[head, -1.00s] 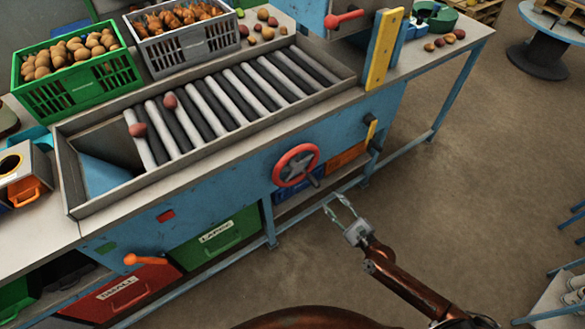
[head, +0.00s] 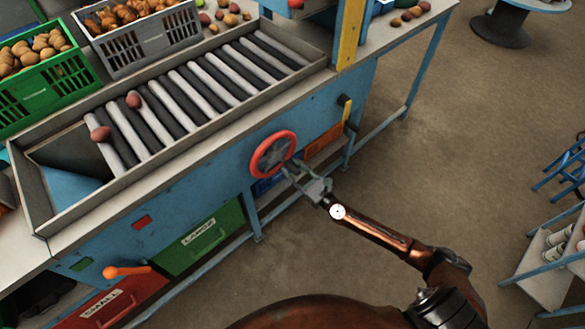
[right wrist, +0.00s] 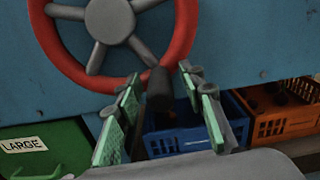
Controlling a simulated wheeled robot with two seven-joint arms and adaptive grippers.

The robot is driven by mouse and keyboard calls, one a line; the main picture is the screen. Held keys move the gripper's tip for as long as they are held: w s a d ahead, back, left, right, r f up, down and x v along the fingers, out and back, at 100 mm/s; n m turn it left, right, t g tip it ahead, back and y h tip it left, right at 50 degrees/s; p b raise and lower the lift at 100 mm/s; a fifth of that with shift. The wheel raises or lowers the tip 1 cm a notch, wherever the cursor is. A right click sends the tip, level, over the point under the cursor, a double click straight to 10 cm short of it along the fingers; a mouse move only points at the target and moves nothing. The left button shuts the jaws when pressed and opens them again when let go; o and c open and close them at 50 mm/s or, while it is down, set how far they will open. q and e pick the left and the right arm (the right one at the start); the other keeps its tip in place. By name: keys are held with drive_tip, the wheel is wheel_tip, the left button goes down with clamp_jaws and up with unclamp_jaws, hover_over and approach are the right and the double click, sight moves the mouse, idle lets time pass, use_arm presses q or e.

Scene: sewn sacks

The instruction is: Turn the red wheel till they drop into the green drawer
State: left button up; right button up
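The red wheel (head: 257,158) with grey spokes is on the blue front of the sorting bench. It also shows close up in the right wrist view (right wrist: 183,30), with a dark handle (right wrist: 158,90) at its lower right. My right gripper (head: 290,170) is at the wheel's lower right. Its green-padded fingers (right wrist: 160,90) are open, one on each side of the handle, with visible gaps. Two reddish potatoes, one (head: 101,134) near the chute end and one (head: 133,99) farther up, lie on the rollers. The green drawer (head: 190,256) labelled LARGE is below. My left gripper is out of view.
Blue (right wrist: 180,138) and orange (right wrist: 275,112) crates sit below the wheel. A yellow-handled lever (head: 347,108) is right of it.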

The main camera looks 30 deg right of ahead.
drive_tip(key=shift+w, duration=0.1)
drive_tip(key=shift+c, duration=0.5)
clamp_jaws()
